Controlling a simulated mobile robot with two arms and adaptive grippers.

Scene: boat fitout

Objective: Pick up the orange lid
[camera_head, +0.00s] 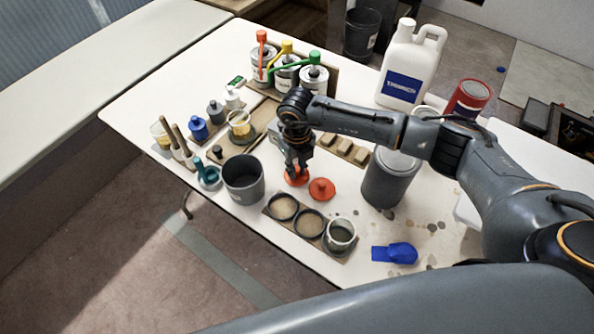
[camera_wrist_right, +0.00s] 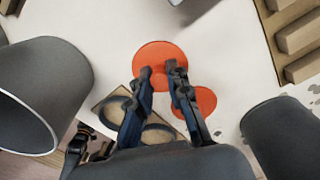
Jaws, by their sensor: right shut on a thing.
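Two round orange lids lie close together near the middle of the white table. My right gripper (camera_head: 296,172) points down over the left orange lid (camera_head: 296,180), partly covering it. In the right wrist view its two fingers (camera_wrist_right: 161,72) are closed on the middle of this lid (camera_wrist_right: 150,50), which looks larger than the other. I cannot tell whether it is clear of the table. The other orange lid (camera_head: 322,189) has a knob on top and lies just to the right; it also shows in the wrist view (camera_wrist_right: 201,100), partly behind a finger. My left gripper is not in view.
A dark grey cup (camera_head: 243,184) stands left of the gripper, and a grey can (camera_head: 388,182) stands right. A board with round recesses and a small pot (camera_head: 341,234) lies in front. A blue object (camera_head: 396,253) lies near the table's front. Bottles and tins stand at the back.

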